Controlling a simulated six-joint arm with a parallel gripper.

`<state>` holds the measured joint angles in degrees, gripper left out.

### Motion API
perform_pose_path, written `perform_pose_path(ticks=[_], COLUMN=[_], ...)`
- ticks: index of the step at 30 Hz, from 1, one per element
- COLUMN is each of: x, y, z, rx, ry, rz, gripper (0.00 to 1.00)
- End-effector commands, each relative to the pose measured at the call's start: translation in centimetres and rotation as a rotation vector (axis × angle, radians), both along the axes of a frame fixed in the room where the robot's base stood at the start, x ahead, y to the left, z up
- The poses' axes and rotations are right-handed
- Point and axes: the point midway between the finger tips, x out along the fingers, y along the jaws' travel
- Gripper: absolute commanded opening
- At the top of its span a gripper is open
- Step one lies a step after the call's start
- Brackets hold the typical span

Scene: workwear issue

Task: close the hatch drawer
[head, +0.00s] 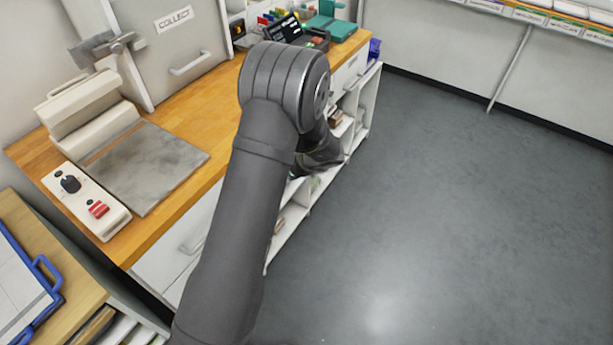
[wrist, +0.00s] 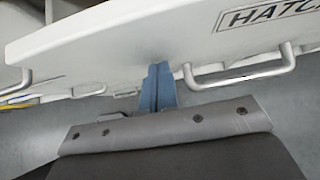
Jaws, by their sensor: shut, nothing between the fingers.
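In the wrist view, the hatch drawer's white front (wrist: 140,38) spans the top of the picture, with a "HATCH" label at the upper right, cut off by the picture edge. In the head view my arm hides the fingers and much of the cabinet front, so how far the drawer stands out is not clear.
A wooden counter (head: 180,180) carries a grey plate (head: 150,165), a control box (head: 85,200) and a white "COLLECT" hatch panel (head: 165,50). Open shelves (head: 360,105) show below the counter's far end. The grey floor (head: 460,200) to the right is clear.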

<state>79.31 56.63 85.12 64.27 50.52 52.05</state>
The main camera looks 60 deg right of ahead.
Motion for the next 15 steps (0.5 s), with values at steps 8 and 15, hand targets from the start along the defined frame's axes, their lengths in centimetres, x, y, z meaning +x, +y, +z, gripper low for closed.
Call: perform_pose_path(ticks=[8,15], x=[4.7,6.2], y=[0.0,0.0], z=[0.0,0.0], rx=[-0.001,0.000], ry=[0.000,0.000], rz=[0.001,0.000], gripper=[0.00,0.00])
